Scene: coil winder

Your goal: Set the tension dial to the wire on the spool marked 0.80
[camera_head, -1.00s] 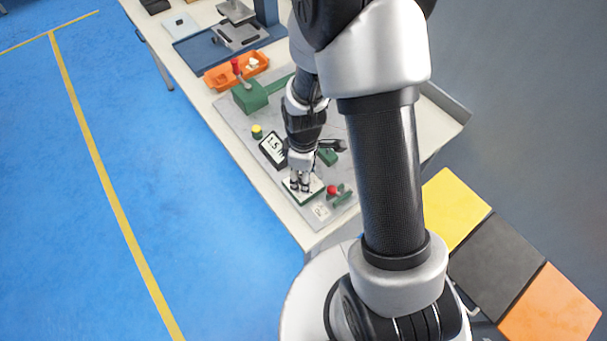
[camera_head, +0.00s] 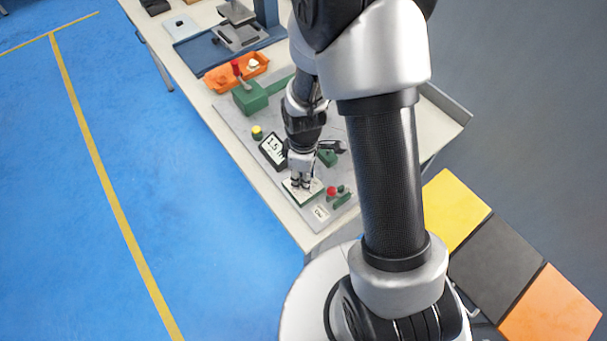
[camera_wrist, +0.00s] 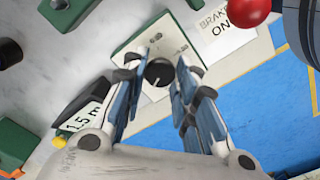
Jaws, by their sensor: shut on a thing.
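The tension dial is a dark round knob with a pale pointer line (camera_wrist: 158,72) on a light panel with a green edge (camera_wrist: 143,44). My gripper (camera_wrist: 158,80) is around the knob, its fingers closed on the knob's two sides. In the head view my gripper (camera_head: 300,181) is down over the panel (camera_head: 297,195), and the knob is hidden there. The panel's scale marks are mostly covered by my fingers or too small to read. No spool marked 0.80 can be made out.
A display reading 1.5 (camera_head: 273,150) stands beside my gripper. A red knob (camera_head: 331,190) and a "BRAKE ON" label (camera_wrist: 222,28) are close to the panel.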

